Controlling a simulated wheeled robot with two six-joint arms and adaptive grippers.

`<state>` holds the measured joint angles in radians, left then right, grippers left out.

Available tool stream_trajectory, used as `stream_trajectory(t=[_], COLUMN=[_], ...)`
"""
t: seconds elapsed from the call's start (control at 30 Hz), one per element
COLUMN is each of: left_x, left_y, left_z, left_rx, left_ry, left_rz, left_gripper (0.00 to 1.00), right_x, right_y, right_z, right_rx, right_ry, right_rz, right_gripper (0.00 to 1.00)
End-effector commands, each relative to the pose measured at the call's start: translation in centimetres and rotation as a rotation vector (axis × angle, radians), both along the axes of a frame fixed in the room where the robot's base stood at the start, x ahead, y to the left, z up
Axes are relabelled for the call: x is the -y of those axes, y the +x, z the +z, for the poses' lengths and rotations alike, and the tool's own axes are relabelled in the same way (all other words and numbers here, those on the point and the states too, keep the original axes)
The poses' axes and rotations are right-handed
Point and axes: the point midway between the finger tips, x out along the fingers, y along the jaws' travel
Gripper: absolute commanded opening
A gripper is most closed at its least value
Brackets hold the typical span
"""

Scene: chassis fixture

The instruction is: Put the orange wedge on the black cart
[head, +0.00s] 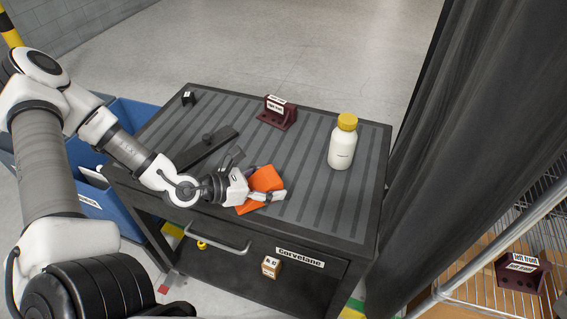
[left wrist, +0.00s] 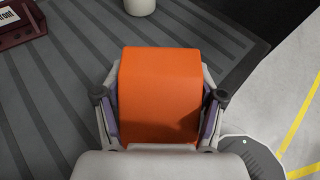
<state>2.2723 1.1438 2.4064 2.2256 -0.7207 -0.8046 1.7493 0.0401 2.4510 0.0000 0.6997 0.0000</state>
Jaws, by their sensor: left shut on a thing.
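The orange wedge (head: 263,181) is at the front of the black cart's ribbed top (head: 301,202). My left gripper (head: 258,189) is shut on it, with a finger on each side. In the left wrist view the wedge (left wrist: 160,92) fills the space between the two fingers (left wrist: 160,108). The cart top (left wrist: 75,85) lies under it there. I cannot tell whether the wedge touches the top or is just above it. My right gripper is not in view.
A white bottle with a yellow cap (head: 343,142) stands right on the cart. A maroon labelled bracket (head: 277,112) is at the back, a dark flat bar (head: 207,147) at the left. A blue bin (head: 118,205) stands left, a dark curtain (head: 440,110) right.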

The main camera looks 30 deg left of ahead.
Motion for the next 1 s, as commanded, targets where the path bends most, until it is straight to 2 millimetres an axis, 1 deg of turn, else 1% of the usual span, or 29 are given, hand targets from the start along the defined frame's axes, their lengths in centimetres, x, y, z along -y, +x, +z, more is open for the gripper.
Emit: stream_trajectory(t=[0.03, 0.1, 0.17, 0.2, 0.3, 0.4, 0.47, 0.63, 0.73, 0.77, 0.93, 0.97, 1.0], left_x=[0.0, -0.1, -0.2, -0.3, -0.4, -0.5, -0.4, -0.5, -0.5, -0.5, -0.5, -0.5, -0.5], left_y=[1.5, 3.5, 5.3, 6.5, 9.0, 10.4, 10.6, 10.6, 10.6, 10.6, 10.6, 10.6, 10.6], left_z=[-1.1, -1.0, -1.0, -0.9, -0.8, -0.9, -1.4, -4.1, -4.5, -4.5, -4.7, -4.7, -4.6], left_rx=[0.006, 0.004, 0.005, 0.004, 0.003, 0.001, -0.001, -0.002, 0.0, 0.001, 0.001, 0.0, 0.0], left_ry=[0.013, 0.013, 0.013, 0.013, 0.009, 0.004, 0.002, 0.002, 0.0, -0.001, -0.001, 0.0, 0.0], left_rz=[-0.008, -0.007, -0.009, -0.007, -0.005, -0.003, -0.003, -0.002, -0.001, -0.001, -0.001, -0.001, -0.001], left_gripper=[0.15, 0.15, 0.15, 0.15, 0.15, 0.15, 0.15, 0.15, 0.15, 0.07, 0.07, 0.75, 0.89], right_x=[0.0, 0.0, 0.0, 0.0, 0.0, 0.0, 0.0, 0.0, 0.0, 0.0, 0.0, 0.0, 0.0], right_y=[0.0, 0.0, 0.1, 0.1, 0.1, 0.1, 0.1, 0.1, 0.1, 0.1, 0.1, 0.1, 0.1], right_z=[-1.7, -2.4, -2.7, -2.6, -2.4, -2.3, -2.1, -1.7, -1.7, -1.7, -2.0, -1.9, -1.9], right_rx=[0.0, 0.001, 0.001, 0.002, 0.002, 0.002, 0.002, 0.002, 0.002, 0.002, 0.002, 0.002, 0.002], right_ry=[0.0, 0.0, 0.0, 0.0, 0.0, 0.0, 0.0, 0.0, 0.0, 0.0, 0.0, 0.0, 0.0], right_rz=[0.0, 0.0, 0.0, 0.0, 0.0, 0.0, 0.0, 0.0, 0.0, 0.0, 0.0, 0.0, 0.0], right_gripper=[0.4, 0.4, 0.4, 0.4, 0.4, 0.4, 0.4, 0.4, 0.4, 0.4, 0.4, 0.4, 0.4])
